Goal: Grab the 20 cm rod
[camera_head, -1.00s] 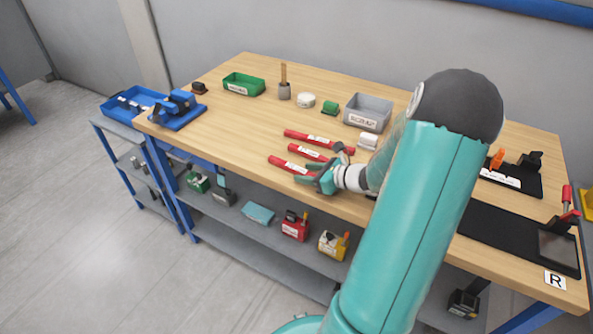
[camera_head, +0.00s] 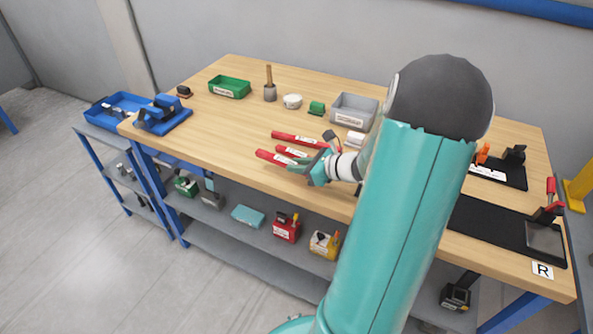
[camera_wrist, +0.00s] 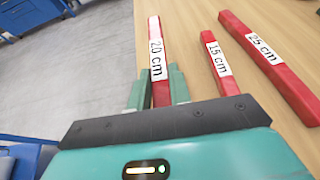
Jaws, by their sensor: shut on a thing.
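The red 20 cm rod (camera_wrist: 157,55) has a white label and lies between the two green fingers of my gripper (camera_wrist: 158,88) in the wrist view. My gripper is shut on it near its close end. In the head view the rod (camera_head: 272,157) points left from my gripper (camera_head: 303,166) and appears slightly above the tabletop by the front edge. The red 15 cm rod (camera_wrist: 217,55) and the longer red 25 cm rod (camera_wrist: 270,65) lie to its right in the wrist view, apart from the fingers.
The wooden bench (camera_head: 215,135) holds a grey bin (camera_head: 353,110), a green bin (camera_head: 229,88), a mallet (camera_head: 269,88) and a blue vise (camera_head: 163,115). My arm hides part of the right side. The front left of the tabletop is clear.

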